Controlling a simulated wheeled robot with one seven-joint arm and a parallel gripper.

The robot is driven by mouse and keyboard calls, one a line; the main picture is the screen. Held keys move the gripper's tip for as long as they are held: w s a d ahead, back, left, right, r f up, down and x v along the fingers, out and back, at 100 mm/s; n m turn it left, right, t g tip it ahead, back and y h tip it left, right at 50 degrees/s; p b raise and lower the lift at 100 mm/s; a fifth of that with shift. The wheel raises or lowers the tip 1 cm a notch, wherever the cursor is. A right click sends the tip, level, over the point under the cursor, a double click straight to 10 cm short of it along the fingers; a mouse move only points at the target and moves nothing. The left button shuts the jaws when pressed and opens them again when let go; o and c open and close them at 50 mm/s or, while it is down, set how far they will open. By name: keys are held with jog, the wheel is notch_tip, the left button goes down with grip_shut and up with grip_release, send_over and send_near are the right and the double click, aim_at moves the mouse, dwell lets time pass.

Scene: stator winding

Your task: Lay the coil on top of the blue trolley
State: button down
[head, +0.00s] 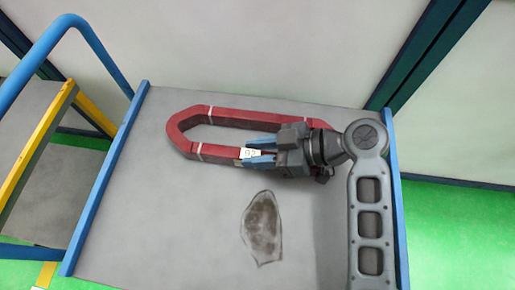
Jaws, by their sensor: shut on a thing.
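The coil (180,128) is a red elongated loop with white bands, in the upper middle of the head view. My gripper (249,156) has its blue fingers shut on the near side of the coil, by a small white label. My gripper and wrist hide part of the coil's right side. The blue trolley has a grey top (150,220) with blue edges, and the coil is over its far half. I cannot tell whether the coil touches the top or is held just above it.
A dark stain (262,230) marks the trolley top in front of the coil. A blue rail (85,35) and yellow-edged steps (40,150) stand at the left. A pale wall (250,45) is behind. The near left of the top is clear.

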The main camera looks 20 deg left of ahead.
jog(key=c, duration=0.8)
grip_release()
jog(key=shift+r, duration=0.1)
jog(key=shift+w+d, duration=0.1)
jog(key=shift+d, duration=0.2)
jog(key=b+v, duration=0.2)
jog(key=v, duration=0.9)
jog(key=shift+d+r+b, duration=0.1)
jog(key=shift+r+b, duration=0.1)
jog(key=shift+b, duration=0.1)
